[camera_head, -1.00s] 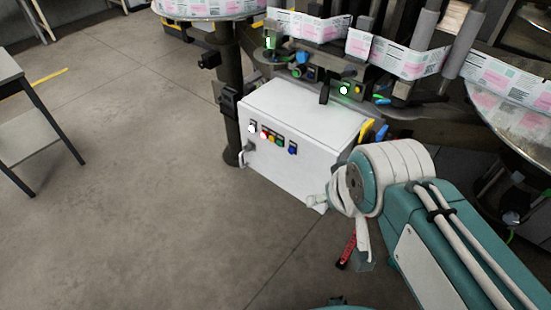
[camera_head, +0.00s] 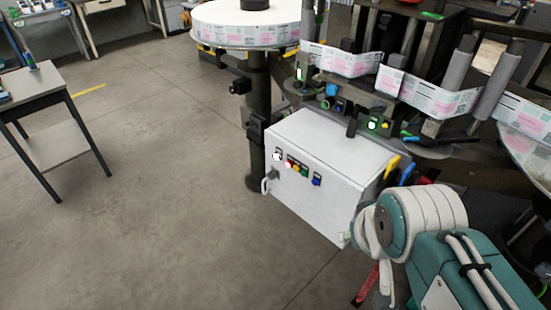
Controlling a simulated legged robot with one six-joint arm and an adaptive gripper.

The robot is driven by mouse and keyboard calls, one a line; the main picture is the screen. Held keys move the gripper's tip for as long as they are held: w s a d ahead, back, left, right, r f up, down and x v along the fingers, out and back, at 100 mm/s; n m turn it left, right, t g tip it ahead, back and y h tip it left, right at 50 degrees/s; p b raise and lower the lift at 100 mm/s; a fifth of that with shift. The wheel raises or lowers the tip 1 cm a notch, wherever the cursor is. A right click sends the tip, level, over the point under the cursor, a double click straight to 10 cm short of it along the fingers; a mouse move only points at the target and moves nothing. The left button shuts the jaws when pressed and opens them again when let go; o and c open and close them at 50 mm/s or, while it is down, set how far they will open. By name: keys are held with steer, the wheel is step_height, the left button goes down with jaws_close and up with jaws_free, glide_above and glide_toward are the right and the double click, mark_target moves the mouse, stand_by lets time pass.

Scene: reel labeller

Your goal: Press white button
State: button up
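The white button (camera_head: 277,156) shows as a small bright white spot at the upper left of the front face of a white control box (camera_head: 320,147). To its right on the same face are a red button (camera_head: 288,163), a yellow one (camera_head: 296,168), a green one (camera_head: 304,171) and a blue one (camera_head: 316,180). My teal and white arm is at the lower right, in front of the box's right end and well apart from the white button. I cannot make out my gripper's fingers in this view. Nothing covers the white button.
The labelling machine stands behind the box, with a label reel (camera_head: 243,26) at upper left and a label strip (camera_head: 430,93) running right. A dark post (camera_head: 257,95) stands at the box's left. A small table (camera_head: 45,95) is at far left. The floor before the box is clear.

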jaws_close()
stand_by(1.0)
